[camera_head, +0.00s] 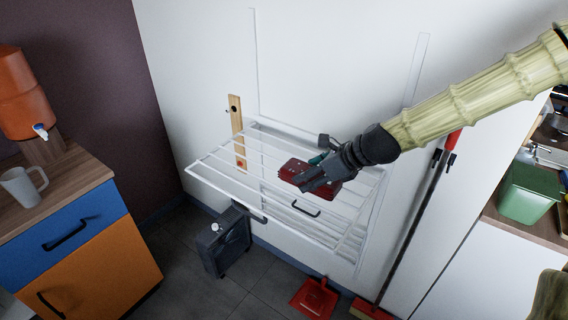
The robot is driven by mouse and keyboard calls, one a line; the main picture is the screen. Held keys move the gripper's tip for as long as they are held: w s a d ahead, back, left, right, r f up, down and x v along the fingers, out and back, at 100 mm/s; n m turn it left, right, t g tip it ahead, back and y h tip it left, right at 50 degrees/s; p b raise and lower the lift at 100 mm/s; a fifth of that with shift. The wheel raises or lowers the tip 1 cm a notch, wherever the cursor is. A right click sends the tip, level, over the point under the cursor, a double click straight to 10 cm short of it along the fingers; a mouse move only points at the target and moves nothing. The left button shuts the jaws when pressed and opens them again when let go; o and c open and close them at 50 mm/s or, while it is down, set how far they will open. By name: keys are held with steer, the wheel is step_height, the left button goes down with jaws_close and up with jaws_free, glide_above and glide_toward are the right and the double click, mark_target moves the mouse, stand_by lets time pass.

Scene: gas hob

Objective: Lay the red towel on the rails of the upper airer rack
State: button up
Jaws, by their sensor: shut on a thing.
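The red towel (291,169) is a small folded bundle with pale spots. It shows at the fingertips of my gripper (313,178), which is shut on it and partly hides it. The white upper airer rack (228,183) folds out from the wall in the middle of the view. The towel appears over the rack's rails, toward their right half. I cannot tell whether it touches them or hangs just above. My arm reaches in from the upper right.
Lower white rails (340,240) sit beneath the rack. A red dustpan (314,299) and a long-handled broom (412,222) are at lower right. A cabinet with a white mug (23,187) stands at left.

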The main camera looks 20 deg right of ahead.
steer(key=w+a+f+p, duration=0.1)
steer(key=w+f+p, duration=0.1)
steer(key=w, duration=0.5)
steer(key=w+a+f+p, duration=0.1)
steer(key=w+f, duration=0.1)
steer(key=w, duration=0.5)
steer(key=shift+w+a+f+p, duration=0.3)
steer(key=shift+a+f+p, duration=0.1)
steer(key=shift+f, duration=0.15)
steer(key=o, duration=1.1)
steer(key=shift+b+v, duration=1.05)
steer(key=shift+v, duration=5.1)
